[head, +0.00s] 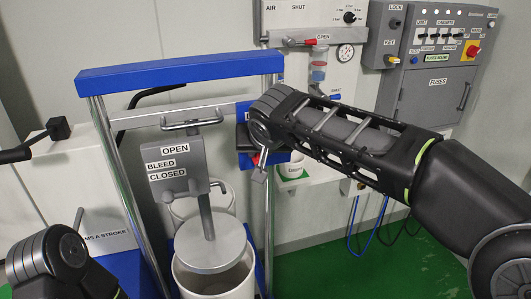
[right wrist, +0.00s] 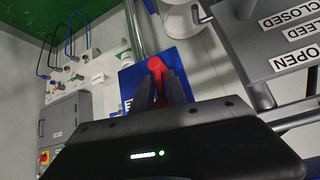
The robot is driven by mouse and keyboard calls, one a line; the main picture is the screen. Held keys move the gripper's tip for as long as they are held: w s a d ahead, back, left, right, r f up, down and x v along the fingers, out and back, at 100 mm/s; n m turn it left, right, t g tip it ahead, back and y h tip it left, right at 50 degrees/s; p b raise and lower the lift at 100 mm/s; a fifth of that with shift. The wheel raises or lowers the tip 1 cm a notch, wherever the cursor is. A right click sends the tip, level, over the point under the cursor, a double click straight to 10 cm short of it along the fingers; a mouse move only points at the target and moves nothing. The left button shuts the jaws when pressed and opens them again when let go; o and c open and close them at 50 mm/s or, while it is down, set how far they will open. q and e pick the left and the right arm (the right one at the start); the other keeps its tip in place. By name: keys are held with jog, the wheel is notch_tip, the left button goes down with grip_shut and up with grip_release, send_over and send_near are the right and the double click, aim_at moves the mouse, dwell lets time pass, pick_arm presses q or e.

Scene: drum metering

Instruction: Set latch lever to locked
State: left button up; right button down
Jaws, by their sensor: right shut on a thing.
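The red latch lever (right wrist: 156,65) stands out from a blue plate (right wrist: 128,88) in the right wrist view. My right gripper (right wrist: 165,88) is shut on it, with one dark finger on each side. In the head view my right gripper (head: 258,168) is at the right post of the blue-topped frame, and only a small red part of the lever (head: 255,160) shows. My right wrist hides most of the lever and its plate, so its marked positions cannot be read. My left wrist is at the lower left of the head view, with its fingers out of sight.
The frame's blue crossbar (head: 180,72) spans two metal posts. Between them hang a grey OPEN/BLEED/CLOSED plate (head: 175,168) and a round metal disc (head: 210,248) over a pale drum (head: 215,285). A wall panel (head: 428,85) with switches is behind on the right. Green floor (head: 330,245) is clear there.

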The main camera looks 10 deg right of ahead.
jog(key=shift+w+r+h+b, duration=0.25)
jog(key=shift+r+h+b, duration=0.1)
jog(key=shift+r, duration=0.15)
jog(key=c, duration=1.7)
grip_release()
jog(key=shift+o, duration=1)
jog(key=shift+a+f, duration=0.1)
jog(key=shift+f, duration=0.05)
jog(key=shift+s, duration=0.1)
jog(key=shift+s, duration=0.15)
jog(key=b+v, duration=0.1)
jog(key=v, duration=0.6)
jog(key=shift+b, duration=0.4)
